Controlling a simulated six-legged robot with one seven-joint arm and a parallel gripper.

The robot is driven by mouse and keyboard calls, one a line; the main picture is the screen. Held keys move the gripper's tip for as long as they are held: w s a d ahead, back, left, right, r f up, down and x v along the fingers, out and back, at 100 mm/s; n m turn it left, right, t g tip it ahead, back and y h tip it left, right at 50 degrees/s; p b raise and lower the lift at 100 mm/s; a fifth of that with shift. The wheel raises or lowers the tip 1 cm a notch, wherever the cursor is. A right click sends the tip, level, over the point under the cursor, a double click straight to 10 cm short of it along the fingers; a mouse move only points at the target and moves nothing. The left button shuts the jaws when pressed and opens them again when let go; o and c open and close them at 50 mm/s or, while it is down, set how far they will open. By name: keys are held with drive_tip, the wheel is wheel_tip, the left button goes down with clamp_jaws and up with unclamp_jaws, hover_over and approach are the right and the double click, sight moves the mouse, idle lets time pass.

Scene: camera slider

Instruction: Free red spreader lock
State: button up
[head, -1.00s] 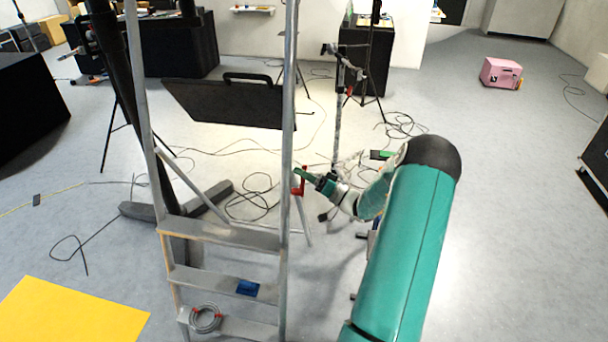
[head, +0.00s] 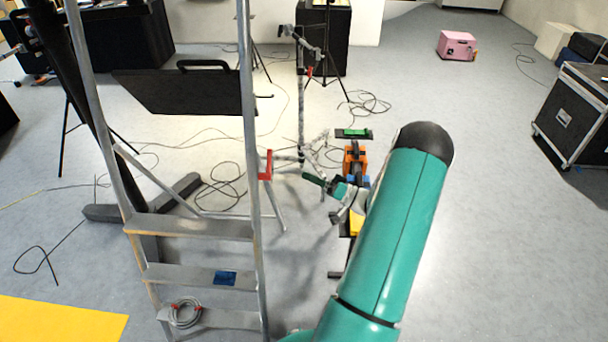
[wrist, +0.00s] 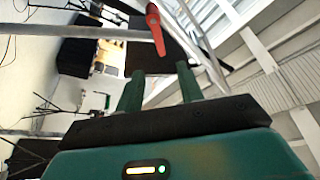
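The red spreader lock (head: 266,166) is on the right rail of the grey stepladder (head: 248,130), beside a spreader bar. I cannot tell how the lock is seated on the bar.
An orange and black item (head: 355,162) is partly hidden behind my arm. A black panel (head: 180,92) stands behind the ladder. Cables (head: 222,182) lie on the floor. A black flight case (head: 572,118) is at the right; the floor before it is clear.

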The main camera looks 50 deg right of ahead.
drive_tip(key=shift+c, duration=0.5)
drive_tip(key=c, duration=0.4)
drive_tip(key=shift+w+d+r+m+g, duration=0.1)
drive_tip(key=shift+w+m+g, duration=0.1)
drive_tip(key=shift+m+g, duration=0.15)
clamp_jaws()
drive_tip(key=w+d+r+m+g+h, duration=0.25)
drive_tip(key=w+d+r+m, duration=0.25)
drive_tip(key=m, duration=0.7)
drive_tip(key=w+a, duration=0.6)
drive_tip(key=w, duration=0.1)
drive_tip(key=shift+g, duration=0.4)
